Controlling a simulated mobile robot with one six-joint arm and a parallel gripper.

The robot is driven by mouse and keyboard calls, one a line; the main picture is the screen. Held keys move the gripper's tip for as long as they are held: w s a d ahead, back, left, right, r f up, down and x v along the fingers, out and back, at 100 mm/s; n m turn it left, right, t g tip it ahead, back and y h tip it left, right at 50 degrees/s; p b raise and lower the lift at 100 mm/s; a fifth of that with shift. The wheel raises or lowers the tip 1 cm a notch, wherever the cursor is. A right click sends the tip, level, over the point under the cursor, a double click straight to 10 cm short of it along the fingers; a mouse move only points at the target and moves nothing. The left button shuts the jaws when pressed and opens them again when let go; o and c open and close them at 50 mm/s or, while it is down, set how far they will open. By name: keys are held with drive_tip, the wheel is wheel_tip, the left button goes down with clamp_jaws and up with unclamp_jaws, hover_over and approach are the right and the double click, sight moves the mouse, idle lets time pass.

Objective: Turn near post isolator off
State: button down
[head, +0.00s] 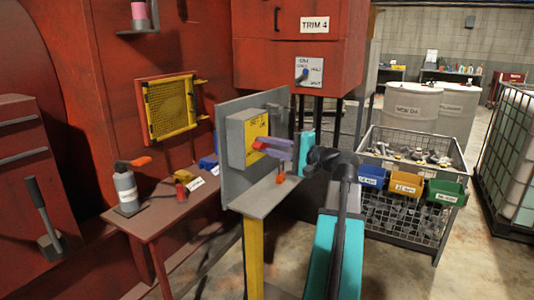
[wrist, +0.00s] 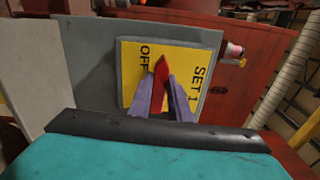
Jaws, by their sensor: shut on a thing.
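The post isolator is a grey box with a yellow face (head: 256,125), mounted on an upright grey panel (head: 236,185) above a yellow post. Its red handle (head: 259,145) sticks out toward my gripper (head: 268,150). In the wrist view the yellow face (wrist: 133,85) carries "OFF" on the left and "SET 1" on the right, and the red handle (wrist: 161,68) lies between the two words. My gripper's purple fingers (wrist: 166,90) are shut on the red handle.
A small shelf on the panel holds an orange piece (head: 280,178). A red table (head: 160,215) with a grey bottle (head: 126,187) stands left. A wire cage (head: 418,215) with coloured bins stands right. A red cabinet marked TRIM 4 (head: 285,55) is behind. Floor at lower right is clear.

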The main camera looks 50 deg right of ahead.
drive_tip(key=shift+a+f+n, duration=0.1)
drive_tip(key=shift+f+n, duration=0.1)
drive_tip(key=shift+n, duration=0.1)
drive_tip(key=c, duration=1.6)
unclamp_jaws()
drive_tip(key=shift+c, duration=0.2)
drive_tip(key=shift+r, duration=0.1)
drive_tip(key=shift+s, duration=0.15)
drive_tip(key=s+d+b, duration=0.1)
drive_tip(key=s+d, duration=0.1)
drive_tip(key=s, duration=1.1)
drive_tip(key=shift+s+d, duration=0.2)
drive_tip(key=shift+d, duration=0.2)
